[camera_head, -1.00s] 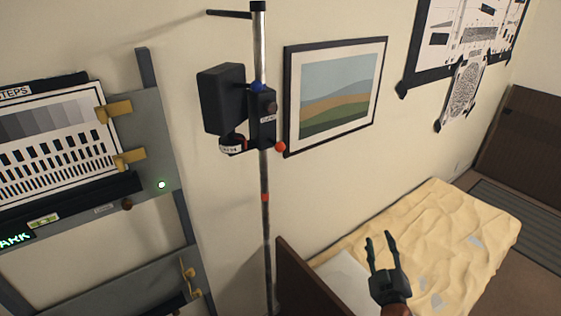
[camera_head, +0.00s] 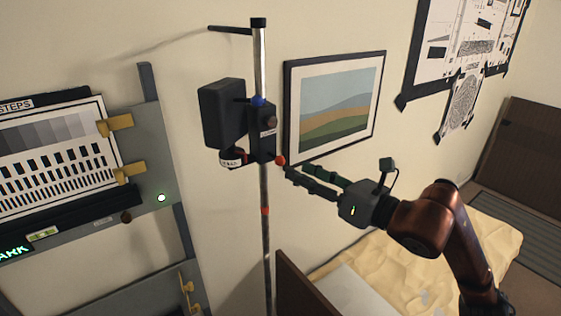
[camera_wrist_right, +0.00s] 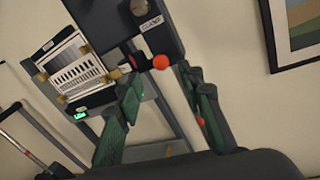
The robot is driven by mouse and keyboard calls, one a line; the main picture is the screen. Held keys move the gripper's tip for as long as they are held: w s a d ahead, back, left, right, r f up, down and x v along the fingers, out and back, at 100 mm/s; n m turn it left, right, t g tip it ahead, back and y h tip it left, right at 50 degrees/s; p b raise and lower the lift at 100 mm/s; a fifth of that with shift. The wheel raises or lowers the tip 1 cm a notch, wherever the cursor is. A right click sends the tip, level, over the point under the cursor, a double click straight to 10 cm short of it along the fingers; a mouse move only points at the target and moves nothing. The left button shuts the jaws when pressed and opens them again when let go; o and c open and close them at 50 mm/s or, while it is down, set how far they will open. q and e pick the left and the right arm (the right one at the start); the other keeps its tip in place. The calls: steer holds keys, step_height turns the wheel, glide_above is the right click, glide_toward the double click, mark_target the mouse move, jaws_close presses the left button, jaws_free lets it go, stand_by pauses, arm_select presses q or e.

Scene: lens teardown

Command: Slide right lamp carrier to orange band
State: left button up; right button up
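The right lamp carrier (camera_head: 262,132) is a black clamp block on an upright metal pole (camera_head: 264,185), with a dark lamp box (camera_head: 223,113) on its left. The orange band (camera_head: 265,211) is on the pole below the carrier. My right gripper (camera_head: 297,170) is just right of and below the ball knob. In the right wrist view its green-padded fingers (camera_wrist_right: 168,87) are apart, with the ball knob (camera_wrist_right: 160,62) beyond the tips. My left gripper is not seen.
A grey frame (camera_head: 155,150) with a test chart (camera_head: 55,150) and yellow clips stands at left. A framed landscape picture (camera_head: 335,105) hangs on the wall behind my right gripper. A bed with a yellow cover (camera_head: 495,240) is at lower right.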

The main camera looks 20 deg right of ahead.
mark_target(284, 162)
steer(key=shift+w+a+r, duration=0.1)
steer(key=shift+w+a, duration=0.05)
steer(key=shift+w, duration=0.3)
steer(key=p+x, duration=0.2)
steer(key=x, duration=0.4)
steer(key=shift+p, duration=0.4)
steer(key=shift+w+a, duration=0.2)
steer(key=shift+w, duration=0.1)
jaws_close()
